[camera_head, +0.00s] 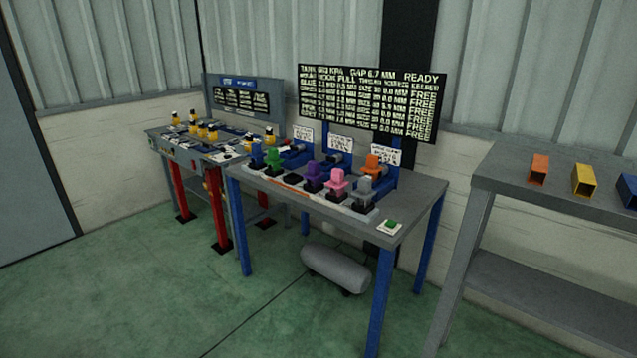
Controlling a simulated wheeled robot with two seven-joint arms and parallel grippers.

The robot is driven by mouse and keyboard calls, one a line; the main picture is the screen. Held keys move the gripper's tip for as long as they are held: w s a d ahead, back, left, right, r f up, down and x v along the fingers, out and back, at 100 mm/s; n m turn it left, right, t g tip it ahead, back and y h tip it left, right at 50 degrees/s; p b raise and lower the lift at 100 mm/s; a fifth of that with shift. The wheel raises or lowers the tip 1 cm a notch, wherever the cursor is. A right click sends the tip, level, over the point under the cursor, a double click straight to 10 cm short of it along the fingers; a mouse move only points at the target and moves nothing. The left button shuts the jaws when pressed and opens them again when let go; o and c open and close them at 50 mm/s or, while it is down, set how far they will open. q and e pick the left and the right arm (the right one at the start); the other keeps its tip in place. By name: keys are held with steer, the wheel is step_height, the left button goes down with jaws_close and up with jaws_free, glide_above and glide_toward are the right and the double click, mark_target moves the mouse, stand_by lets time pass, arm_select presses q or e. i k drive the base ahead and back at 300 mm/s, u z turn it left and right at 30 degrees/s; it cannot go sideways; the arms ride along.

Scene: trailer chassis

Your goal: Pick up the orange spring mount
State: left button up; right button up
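An orange piece (373,163) stands at the back right of the blue-legged bench, behind a grey piece (364,186). Its lower part is partly hidden. Green (273,158), purple (314,174) and pink (337,181) pieces stand in a row to its left on the same bench. A separate orange block (539,166), like a short hollow tube, lies on the grey table at the right. I cannot tell from the view which orange thing is the spring mount. Neither of my grippers shows.
The blue-legged bench (413,215) carries a green button (391,224) and a text board (372,100) behind it. A grey tank (335,268) lies underneath. The grey table (502,180) also holds a yellow tube (584,180). A red-legged bench (218,215) stands left. The front floor is clear.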

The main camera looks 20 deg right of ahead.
mark_target(372, 169)
steer(key=z, duration=0.05)
steer(key=k, duration=0.2)
steer(key=u, duration=0.15)
steer(key=i, duration=1.45)
steer(key=z, duration=1.1)
steer(key=i, duration=0.85)
steer(key=z, duration=1)
